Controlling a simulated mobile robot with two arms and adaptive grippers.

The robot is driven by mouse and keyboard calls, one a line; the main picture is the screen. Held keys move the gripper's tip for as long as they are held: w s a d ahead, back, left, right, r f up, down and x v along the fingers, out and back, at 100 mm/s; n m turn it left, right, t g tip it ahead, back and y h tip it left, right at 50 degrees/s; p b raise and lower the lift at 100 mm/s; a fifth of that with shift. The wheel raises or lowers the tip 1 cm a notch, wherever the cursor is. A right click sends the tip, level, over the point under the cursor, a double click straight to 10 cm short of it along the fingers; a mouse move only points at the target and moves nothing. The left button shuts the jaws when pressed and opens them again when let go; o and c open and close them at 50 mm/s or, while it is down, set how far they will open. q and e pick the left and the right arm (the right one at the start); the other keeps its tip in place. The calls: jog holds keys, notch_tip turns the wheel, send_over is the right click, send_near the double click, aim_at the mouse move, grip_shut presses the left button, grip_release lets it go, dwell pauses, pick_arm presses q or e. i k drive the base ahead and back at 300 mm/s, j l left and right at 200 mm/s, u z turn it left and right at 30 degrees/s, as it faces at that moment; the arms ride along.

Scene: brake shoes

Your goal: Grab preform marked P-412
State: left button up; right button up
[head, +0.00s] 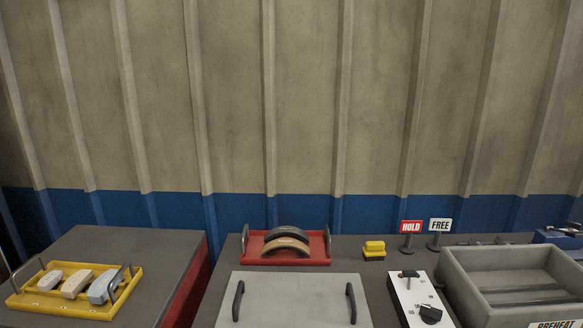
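Three blocks that look like preforms lie side by side in a yellow tray (97,311) on the left table. The left block (50,280) is pale, the middle block (76,284) is beige, and the right block (101,288) is blue-grey. I cannot read any marking on them, so I cannot tell which one is P-412. Neither of my grippers shows in the head view.
On the main table stand a red tray (318,261) with curved shoes, a grey plate (292,300) with two black handles, a yellow block (374,249), HOLD (411,227) and FREE (440,225) signs, a white control panel (407,296) and a grey PREHEAT box (463,286). A gap separates the tables.

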aim_at(73, 286)
jog(key=u, duration=1.35)
jog(key=i+j+z, duration=0.1)
jog(key=i+z, duration=0.15)
jog(key=i, duration=0.95)
